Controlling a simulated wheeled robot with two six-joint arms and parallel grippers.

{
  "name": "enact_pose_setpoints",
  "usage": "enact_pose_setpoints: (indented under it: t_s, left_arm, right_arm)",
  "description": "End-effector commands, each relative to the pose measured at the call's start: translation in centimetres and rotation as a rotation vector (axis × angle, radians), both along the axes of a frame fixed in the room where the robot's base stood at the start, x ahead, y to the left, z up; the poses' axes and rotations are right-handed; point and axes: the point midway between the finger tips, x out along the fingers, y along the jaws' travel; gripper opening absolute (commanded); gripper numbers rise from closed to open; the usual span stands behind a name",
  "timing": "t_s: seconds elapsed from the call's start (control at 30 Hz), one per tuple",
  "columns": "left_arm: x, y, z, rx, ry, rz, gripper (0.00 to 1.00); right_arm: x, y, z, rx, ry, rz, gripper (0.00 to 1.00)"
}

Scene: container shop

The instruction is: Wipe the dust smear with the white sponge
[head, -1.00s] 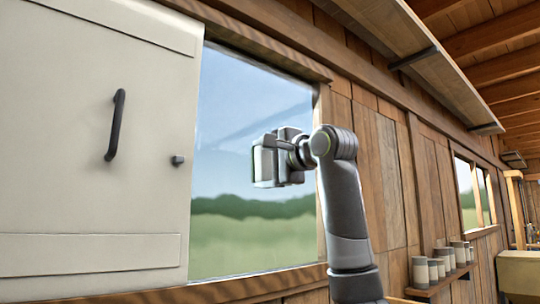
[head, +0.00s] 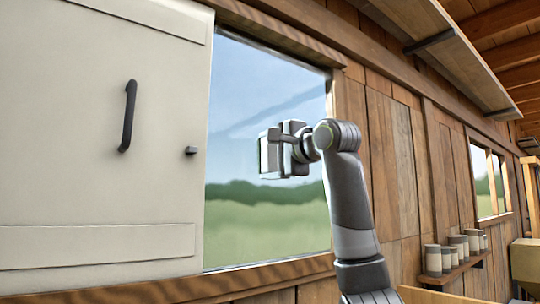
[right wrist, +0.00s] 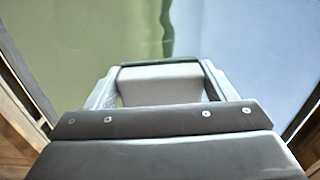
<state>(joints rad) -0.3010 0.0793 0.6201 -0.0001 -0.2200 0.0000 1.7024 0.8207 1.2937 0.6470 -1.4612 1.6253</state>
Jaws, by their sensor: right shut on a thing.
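My right gripper (head: 272,153) is in front of the window pane (head: 260,245), right of the pane's middle. It is shut on the white sponge (right wrist: 160,86), which sits between the two fingers in the right wrist view. The sponge faces the glass; I cannot tell whether it touches. A faint pale streak (head: 262,118) slants across the upper pane, above and left of the gripper. It may be the dust smear or part of the sky behind. My left gripper is not in view.
A cream cabinet-like panel (head: 60,180) with a dark handle (head: 128,116) and a small knob (head: 191,150) borders the pane's left side. A wooden shelf (head: 450,50) hangs upper right. Several canisters (head: 458,246) stand on a low shelf at right.

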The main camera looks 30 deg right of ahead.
Motion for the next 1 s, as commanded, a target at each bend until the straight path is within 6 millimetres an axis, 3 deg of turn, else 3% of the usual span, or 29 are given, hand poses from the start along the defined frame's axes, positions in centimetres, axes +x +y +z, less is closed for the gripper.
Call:
enact_pose_setpoints:
  t_s: [1.0]
  left_arm:
    - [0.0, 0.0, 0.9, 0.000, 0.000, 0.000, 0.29]
  right_arm:
    - [1.8, 0.0, 0.0, 0.001, 0.001, -0.001, 0.59]
